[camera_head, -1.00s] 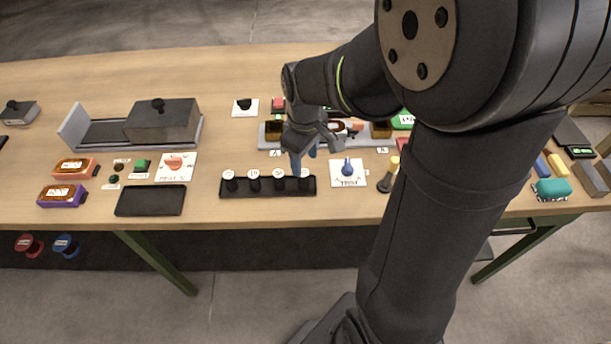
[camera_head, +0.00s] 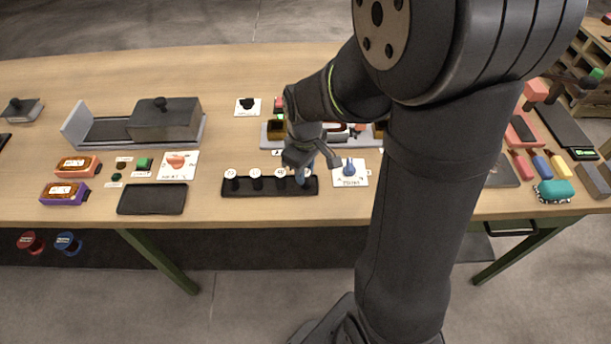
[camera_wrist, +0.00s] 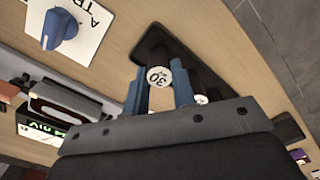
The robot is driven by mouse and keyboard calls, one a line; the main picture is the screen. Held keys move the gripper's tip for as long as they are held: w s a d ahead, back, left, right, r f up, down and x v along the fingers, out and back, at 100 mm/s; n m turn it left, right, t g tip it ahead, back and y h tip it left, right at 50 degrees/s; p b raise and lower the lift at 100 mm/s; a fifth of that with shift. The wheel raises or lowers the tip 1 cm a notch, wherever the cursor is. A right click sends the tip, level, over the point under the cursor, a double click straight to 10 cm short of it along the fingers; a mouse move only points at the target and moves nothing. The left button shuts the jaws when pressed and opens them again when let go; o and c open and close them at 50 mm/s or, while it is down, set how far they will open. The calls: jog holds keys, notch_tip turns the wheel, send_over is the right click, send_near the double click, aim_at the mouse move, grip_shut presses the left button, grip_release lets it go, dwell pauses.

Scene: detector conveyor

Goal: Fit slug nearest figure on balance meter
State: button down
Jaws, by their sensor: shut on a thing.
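My gripper (camera_head: 304,178) is at the right end of a black slug rack (camera_head: 267,192). In the wrist view its blue fingers are shut on a round white-topped slug (camera_wrist: 159,76) marked 30. The slug appears still at the rack; I cannot tell whether it is lifted. Other capped slugs (camera_head: 255,177) stand to the left in the rack; their figures are too small to read surely. Behind my gripper is a grey balance meter (camera_head: 265,142), partly hidden by my arm. A blue trim knob (camera_head: 349,166) sits on a white card, also in the wrist view (camera_wrist: 60,28).
Left of the rack lie an empty black tray (camera_head: 153,199), a card with an orange shape (camera_head: 177,164) and two labelled boxes (camera_head: 77,165). A grey sliding-lid unit (camera_head: 165,122) stands behind. Coloured items (camera_head: 552,191) crowd the right. The table's front edge is close to the rack.

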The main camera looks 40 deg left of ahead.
aim_at(307, 172)
jog(key=shift+r, duration=0.1)
notch_tip(307, 172, up, 4)
jog(key=shift+w+d+r, duration=0.15)
jog(key=shift+r, duration=0.05)
jog(key=w+d+r, duration=0.5)
jog(key=d+r, duration=0.1)
jog(key=d, duration=0.3)
jog(key=w+d+r, duration=0.1)
jog(key=w+d, duration=0.2)
jog(key=w, duration=0.8)
jog(key=w+d+r, duration=0.1)
jog(key=w+d, duration=0.2)
jog(key=w, duration=0.9)
jog(key=shift+a+f, duration=2.8)
jog(key=shift+a, duration=0.15)
jog(key=shift+a+f, duration=2.75)
jog(key=shift+a, duration=0.2)
